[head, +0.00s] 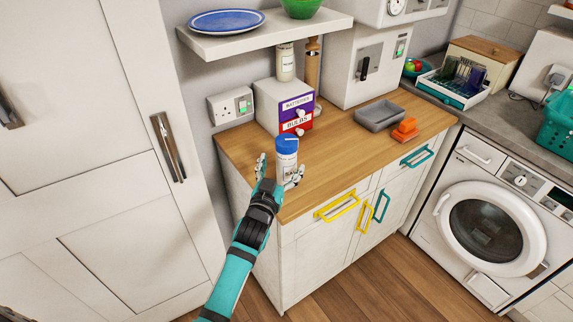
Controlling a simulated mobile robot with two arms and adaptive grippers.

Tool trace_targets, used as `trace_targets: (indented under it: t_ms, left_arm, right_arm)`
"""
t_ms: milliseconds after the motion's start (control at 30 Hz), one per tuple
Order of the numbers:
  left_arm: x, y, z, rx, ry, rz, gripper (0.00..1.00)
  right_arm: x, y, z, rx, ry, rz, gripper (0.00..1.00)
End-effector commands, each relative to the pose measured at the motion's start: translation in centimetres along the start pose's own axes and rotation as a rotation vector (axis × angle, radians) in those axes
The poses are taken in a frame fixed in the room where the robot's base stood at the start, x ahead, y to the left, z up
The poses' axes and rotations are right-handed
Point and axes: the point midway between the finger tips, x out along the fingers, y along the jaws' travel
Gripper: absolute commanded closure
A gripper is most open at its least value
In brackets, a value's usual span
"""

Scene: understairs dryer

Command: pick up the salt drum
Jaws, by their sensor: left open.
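The salt drum (287,162) is a white cylinder with a blue lid in the head view. It stands upright near the front left corner of the wooden counter (345,150). My left gripper (280,172) is open, with one finger to the left of the drum and the other to its right. The drum's lower part is partly hidden by the gripper. I cannot tell whether the fingers touch it. My right gripper is not in view.
A small drawer box (268,108) stands behind the drum. A grey tray (380,115) and an orange object (405,130) lie to the right. A shelf (265,36) overhangs the counter's back. Bare wood lies right of the drum.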

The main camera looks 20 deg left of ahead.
Motion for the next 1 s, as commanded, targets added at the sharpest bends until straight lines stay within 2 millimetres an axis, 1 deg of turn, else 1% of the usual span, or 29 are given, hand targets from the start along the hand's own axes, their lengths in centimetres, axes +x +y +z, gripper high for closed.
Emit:
trace_targets:
  t_ms: [33,133,300,400,600,1000]
  left_arm:
    - [0.7,0.0,-0.3,0.0,0.001,0.0,0.18]
    - [2.2,0.1,-0.3,-0.003,0.0,0.0,0.18]
    - [4.3,0.1,0.0,-0.001,0.001,0.0,0.18]
    - [4.7,0.1,0.1,-0.002,0.0,0.0,0.18]
    - [4.7,0.1,0.1,-0.001,0.001,0.0,0.18]
    - [4.7,0.1,0.1,-0.001,0.0,0.0,0.7]
  right_arm:
    - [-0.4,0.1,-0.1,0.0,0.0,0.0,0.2]
    - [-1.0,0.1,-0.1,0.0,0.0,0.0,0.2]
    - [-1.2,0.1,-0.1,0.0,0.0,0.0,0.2]
    - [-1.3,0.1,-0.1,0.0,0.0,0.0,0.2]
    - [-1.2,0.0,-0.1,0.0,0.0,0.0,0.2]
    - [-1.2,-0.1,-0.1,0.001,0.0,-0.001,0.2]
